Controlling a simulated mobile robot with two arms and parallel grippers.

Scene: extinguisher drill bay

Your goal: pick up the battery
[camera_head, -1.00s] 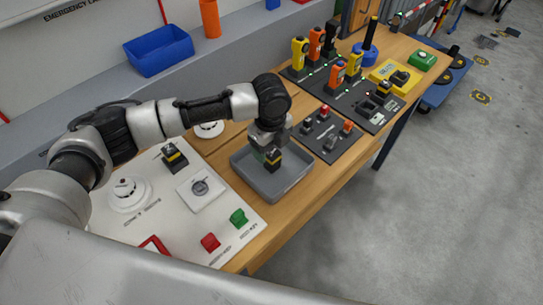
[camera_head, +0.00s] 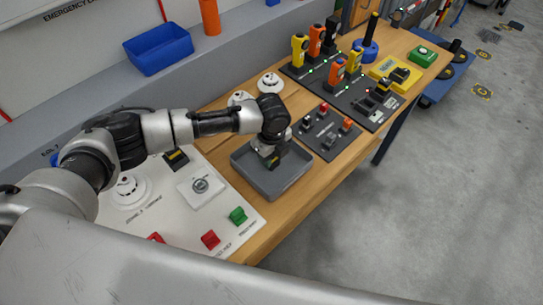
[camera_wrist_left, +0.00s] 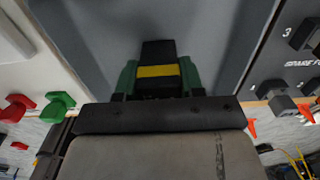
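The battery (camera_head: 274,160) is a black block with a yellow band, inside the grey tray (camera_head: 291,185). In the left wrist view the battery (camera_wrist_left: 157,72) stands in the middle, between the green fingertips of my left gripper (camera_wrist_left: 158,80). The fingertips lie against both sides of it with no visible gap. In the head view my left gripper (camera_head: 270,155) points down into the tray; its tips are partly hidden there. I cannot tell whether the battery's underside touches the tray floor. My right gripper is not in view.
The white panel (camera_head: 222,227) with detectors and switches lies left of the tray. A second black-and-yellow block (camera_head: 175,158) stands on it under my arm. A small dark switch board (camera_head: 325,145) is close on the right.

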